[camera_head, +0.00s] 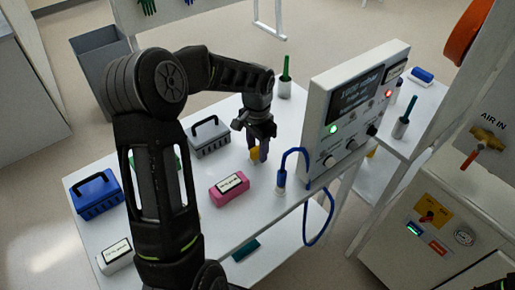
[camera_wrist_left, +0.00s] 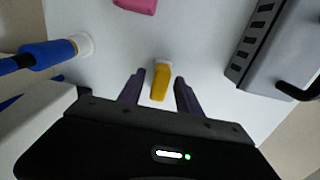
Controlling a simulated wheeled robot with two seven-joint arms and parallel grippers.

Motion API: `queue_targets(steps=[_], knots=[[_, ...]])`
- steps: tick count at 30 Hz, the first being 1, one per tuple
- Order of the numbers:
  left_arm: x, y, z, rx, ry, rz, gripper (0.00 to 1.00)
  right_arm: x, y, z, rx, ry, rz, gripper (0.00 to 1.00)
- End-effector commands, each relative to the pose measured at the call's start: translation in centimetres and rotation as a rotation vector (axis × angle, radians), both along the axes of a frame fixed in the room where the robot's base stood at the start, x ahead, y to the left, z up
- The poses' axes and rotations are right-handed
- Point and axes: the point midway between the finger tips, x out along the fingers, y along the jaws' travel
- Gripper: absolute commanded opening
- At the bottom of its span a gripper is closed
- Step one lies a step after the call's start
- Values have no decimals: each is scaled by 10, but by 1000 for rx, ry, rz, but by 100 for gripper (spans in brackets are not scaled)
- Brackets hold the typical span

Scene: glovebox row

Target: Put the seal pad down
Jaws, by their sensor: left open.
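A small yellow piece (camera_head: 254,154) with a pale end is at the white table, below my left gripper (camera_head: 259,150). It may be the seal pad, but no label shows on it. In the left wrist view the yellow piece (camera_wrist_left: 160,85) lies between the two dark fingers of my left gripper (camera_wrist_left: 160,82), with gaps on both sides. The fingers are apart, so the gripper is open. Whether the piece rests fully on the table is hard to tell. My right gripper is not in view.
A pink labelled block (camera_head: 229,189), a grey case (camera_head: 209,138) and a blue case (camera_head: 96,194) stand on the white table (camera_head: 262,205). A control panel (camera_head: 354,112) with a blue cable (camera_head: 322,228) stands right of the gripper. A green-handled tool (camera_head: 286,80) stands behind.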

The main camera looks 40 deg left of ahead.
Motion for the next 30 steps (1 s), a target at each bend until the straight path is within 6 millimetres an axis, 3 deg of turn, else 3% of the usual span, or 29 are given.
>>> queue_targets(steps=[13, 30], knots=[[3, -2, 68, 1, -6, 0, 41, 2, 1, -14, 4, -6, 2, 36], [2, -2, 75, 1, -3, 0, 41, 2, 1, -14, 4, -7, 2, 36]])
